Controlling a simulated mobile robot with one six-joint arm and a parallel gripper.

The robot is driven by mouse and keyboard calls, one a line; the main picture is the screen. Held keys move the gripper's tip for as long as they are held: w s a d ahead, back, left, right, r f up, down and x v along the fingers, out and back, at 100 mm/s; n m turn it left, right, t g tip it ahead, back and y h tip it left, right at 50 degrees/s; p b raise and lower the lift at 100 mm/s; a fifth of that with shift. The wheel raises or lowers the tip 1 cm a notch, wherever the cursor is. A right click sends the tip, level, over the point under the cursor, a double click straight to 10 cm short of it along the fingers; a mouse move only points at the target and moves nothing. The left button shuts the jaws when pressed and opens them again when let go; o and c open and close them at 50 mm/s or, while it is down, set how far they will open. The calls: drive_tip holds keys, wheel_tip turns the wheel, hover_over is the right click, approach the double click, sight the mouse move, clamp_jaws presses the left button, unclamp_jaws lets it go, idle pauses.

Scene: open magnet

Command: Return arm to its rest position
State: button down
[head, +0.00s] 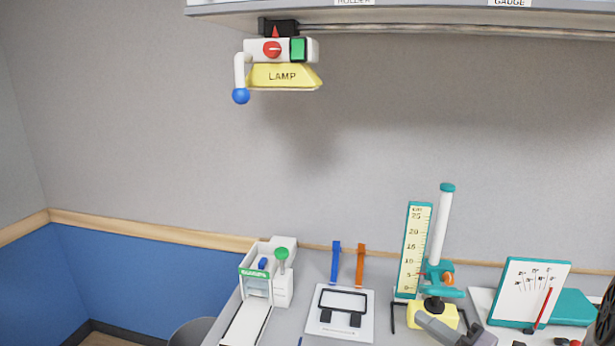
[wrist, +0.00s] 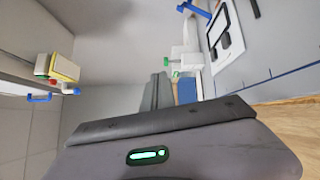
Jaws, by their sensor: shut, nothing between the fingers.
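My gripper (wrist: 158,80) shows in the wrist view, its two grey fingers together and empty. The dark grey housing with a green light fills the lower part of that view. The fingers touch nothing that I can see. The wrist view is turned on its side, with the bench at the right and the lamp at the left. The fingertips do not show clearly in the head view. A grey piece at the bottom right of the head view may be part of my arm, in front of the stand with the yellow base.
A yellow lamp (head: 283,76) hangs under a shelf (head: 420,18). The wall space above the bench is clear.

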drive_tip(key=s+a+r+n+g+b, duration=0.1)
drive_tip(key=s+a+r+n+g, duration=0.1)
drive_tip(key=s+a+n+g, duration=0.55)
drive_tip(key=s+a+r+n+g, duration=0.1)
drive_tip(key=s+a+n+g, duration=0.25)
drive_tip(key=a+n, duration=0.8)
drive_tip(key=s+d+n+t+h, duration=0.1)
drive_tip(key=s+n+h, duration=0.3)
drive_tip(key=n, duration=0.6)
drive_tip(key=s+d+r+n+t+h+b, duration=0.1)
drive_tip(key=s+n+h, duration=0.3)
drive_tip(key=s+n, duration=0.4)
drive_tip(key=d+n, duration=0.1)
drive_tip(key=n, duration=0.2)
drive_tip(key=shift+s+n, duration=0.25)
drive_tip(key=shift+n, duration=0.05)
